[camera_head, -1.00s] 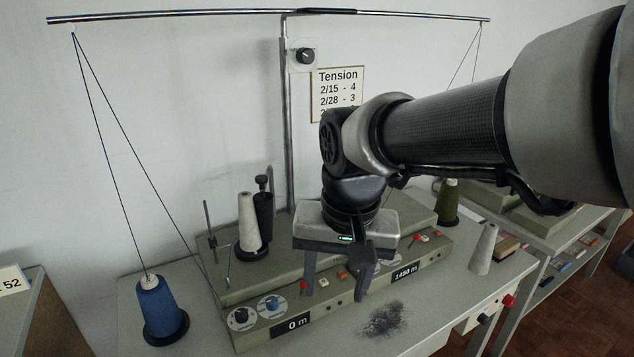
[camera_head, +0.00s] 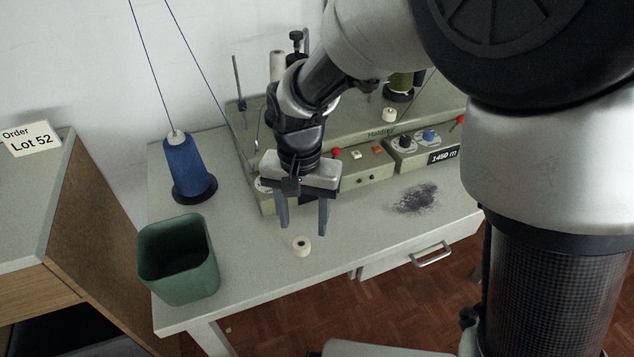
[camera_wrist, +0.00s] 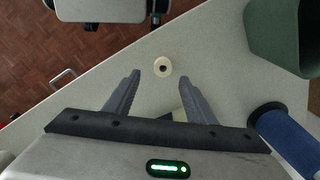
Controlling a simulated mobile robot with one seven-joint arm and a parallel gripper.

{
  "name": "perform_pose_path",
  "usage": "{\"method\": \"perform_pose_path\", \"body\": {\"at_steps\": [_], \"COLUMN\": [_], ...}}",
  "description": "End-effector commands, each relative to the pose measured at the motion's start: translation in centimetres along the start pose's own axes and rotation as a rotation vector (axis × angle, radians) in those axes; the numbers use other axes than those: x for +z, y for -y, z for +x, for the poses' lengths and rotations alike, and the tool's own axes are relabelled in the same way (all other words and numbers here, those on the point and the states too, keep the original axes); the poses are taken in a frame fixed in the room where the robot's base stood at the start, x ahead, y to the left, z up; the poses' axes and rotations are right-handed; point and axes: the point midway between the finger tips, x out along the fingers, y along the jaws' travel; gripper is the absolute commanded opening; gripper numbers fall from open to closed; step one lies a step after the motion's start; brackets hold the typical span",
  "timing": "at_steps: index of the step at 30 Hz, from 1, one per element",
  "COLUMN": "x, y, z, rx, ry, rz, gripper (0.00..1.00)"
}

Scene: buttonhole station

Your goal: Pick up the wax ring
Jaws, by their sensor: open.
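A small cream wax ring (camera_head: 302,250) with a dark centre hole lies flat on the grey table near its front edge. It also shows in the wrist view (camera_wrist: 157,70), just beyond my fingertips. My gripper (camera_head: 303,230) points down with its two fingers apart and empty. In the head view its tips appear just behind and above the ring, not touching it. In the wrist view my gripper (camera_wrist: 147,79) has its fingers spread, with the ring ahead and slightly right of their middle.
A green bin (camera_head: 178,262) stands at the table's front left corner. A blue thread cone (camera_head: 187,170) stands behind it. The winding machine (camera_head: 372,190) fills the back. A dark lint patch (camera_head: 417,198) lies right. The table between bin and ring is clear.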

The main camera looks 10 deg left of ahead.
Motion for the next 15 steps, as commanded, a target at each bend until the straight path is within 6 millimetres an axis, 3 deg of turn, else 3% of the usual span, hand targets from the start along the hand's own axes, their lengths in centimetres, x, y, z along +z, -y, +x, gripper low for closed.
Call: {"method": "perform_pose_path", "body": {"at_steps": [8, 15], "x": [0.0, -0.2], "y": [0.1, 0.6], "z": [1.8, 5.3], "rx": [0.0, 0.001], "ry": [0.0, 0.001], "rz": [-0.001, -0.001], "gripper": [0.5, 0.5]}}
